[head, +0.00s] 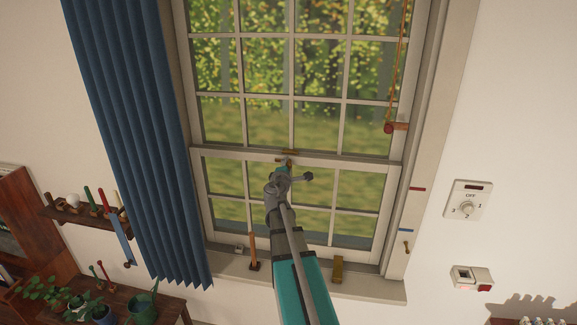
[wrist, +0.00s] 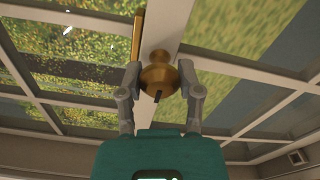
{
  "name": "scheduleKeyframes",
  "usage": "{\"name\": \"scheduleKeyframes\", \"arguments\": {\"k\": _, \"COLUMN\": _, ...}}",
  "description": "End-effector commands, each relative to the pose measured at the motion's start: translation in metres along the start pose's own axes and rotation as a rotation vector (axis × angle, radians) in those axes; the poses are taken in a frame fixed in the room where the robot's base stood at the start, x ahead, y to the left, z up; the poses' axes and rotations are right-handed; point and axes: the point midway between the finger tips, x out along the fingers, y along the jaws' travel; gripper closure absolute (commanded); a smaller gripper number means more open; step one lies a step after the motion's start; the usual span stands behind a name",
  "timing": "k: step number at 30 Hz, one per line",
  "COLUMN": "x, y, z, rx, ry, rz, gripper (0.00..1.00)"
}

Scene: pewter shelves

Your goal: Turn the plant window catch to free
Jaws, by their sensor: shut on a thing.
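The window catch (head: 289,153) is a small brass fitting on the meeting rail of the sash window, at its middle. In the wrist view its round brass knob (wrist: 157,75) is between the two grey fingers of my gripper (wrist: 160,71), one finger on each side. My gripper is shut on the knob. A dark mark shows on the knob's near face, and a long brass strip (wrist: 138,36) lies beside it on the rail. In the head view my gripper (head: 285,169) hides part of the catch. I cannot tell which setting the catch is at.
A blue curtain (head: 135,120) hangs left of the window. A red knob on an orange cord (head: 388,128) hangs at the right. A wooden peg (head: 252,250) and a brass piece (head: 338,268) stand at the sill. Plants (head: 143,305) stand lower left.

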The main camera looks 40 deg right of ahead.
Motion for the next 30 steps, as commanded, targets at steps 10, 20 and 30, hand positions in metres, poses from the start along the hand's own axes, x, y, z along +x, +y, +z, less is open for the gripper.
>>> {"name": "scheduleKeyframes", "arguments": {"k": 10, "x": -0.0020, "y": -0.0011, "z": 0.0000, "rx": 0.002, "ry": 0.001, "rz": -0.001, "gripper": 0.36}}
{"name": "scheduleKeyframes", "arguments": {"k": 20, "x": -0.0004, "y": -0.0004, "z": 0.0003, "rx": 0.001, "ry": 0.000, "rz": 0.000, "gripper": 0.19}}
{"name": "scheduleKeyframes", "arguments": {"k": 30, "x": -0.0074, "y": -0.0002, "z": 0.0006, "rx": 0.001, "ry": -0.001, "rz": 0.000, "gripper": 0.19}}
